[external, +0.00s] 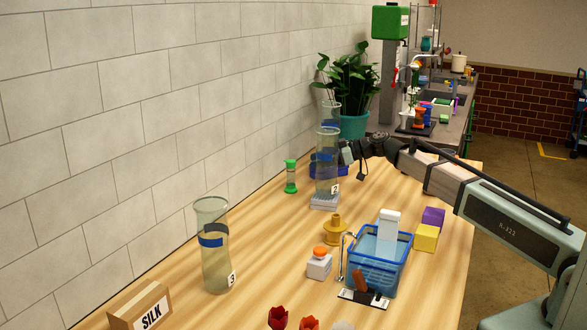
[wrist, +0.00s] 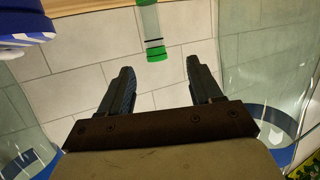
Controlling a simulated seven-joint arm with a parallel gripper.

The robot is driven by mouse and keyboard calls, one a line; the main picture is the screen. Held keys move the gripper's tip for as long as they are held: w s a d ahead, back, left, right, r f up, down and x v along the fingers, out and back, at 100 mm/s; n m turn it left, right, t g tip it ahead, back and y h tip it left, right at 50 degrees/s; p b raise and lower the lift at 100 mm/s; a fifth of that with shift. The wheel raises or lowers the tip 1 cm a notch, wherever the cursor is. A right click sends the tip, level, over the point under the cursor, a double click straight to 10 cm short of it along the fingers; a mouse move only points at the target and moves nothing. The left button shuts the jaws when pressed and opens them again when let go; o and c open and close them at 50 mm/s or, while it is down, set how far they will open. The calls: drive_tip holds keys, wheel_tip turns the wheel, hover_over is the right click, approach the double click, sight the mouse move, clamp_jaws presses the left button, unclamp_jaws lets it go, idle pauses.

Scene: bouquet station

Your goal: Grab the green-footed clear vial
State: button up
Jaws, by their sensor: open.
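The green-footed clear vial (external: 290,177) stands upright on the wooden table near the tiled wall, with green at both its top and foot. In the wrist view the vial (wrist: 150,25) appears upside down at the upper middle, its green top end pointing toward the gap between my fingers. My gripper (wrist: 160,68) is open and empty, and the vial lies beyond its fingertips, apart from them. In the external view my gripper (external: 344,153) is to the right of the vial, beside and partly behind a tall glass cylinder, so its fingers are hard to make out.
A tall glass cylinder (external: 327,170) on a white block stands between the vial and my arm; another (external: 213,262) stands at front left. Glass walls flank my gripper in the wrist view. A blue basket (external: 375,280), yellow block (external: 426,237) and plant (external: 352,90) are also around.

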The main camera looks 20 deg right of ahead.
sight(290, 164)
drive_tip(key=shift+w+r+x, duration=0.1)
drive_tip(key=shift+w+x, duration=0.05)
drive_tip(key=shift+x, duration=1.4)
drive_tip(key=shift+w+r+x, duration=0.1)
drive_tip(key=shift+w+x, duration=0.05)
drive_tip(key=shift+x, duration=1.45)
drive_tip(key=shift+w+r+x, duration=0.1)
drive_tip(key=shift+w+x, duration=0.1)
drive_tip(key=shift+x, duration=1.35)
drive_tip(key=shift+d, duration=0.1)
drive_tip(key=shift+c, duration=0.5)
clamp_jaws()
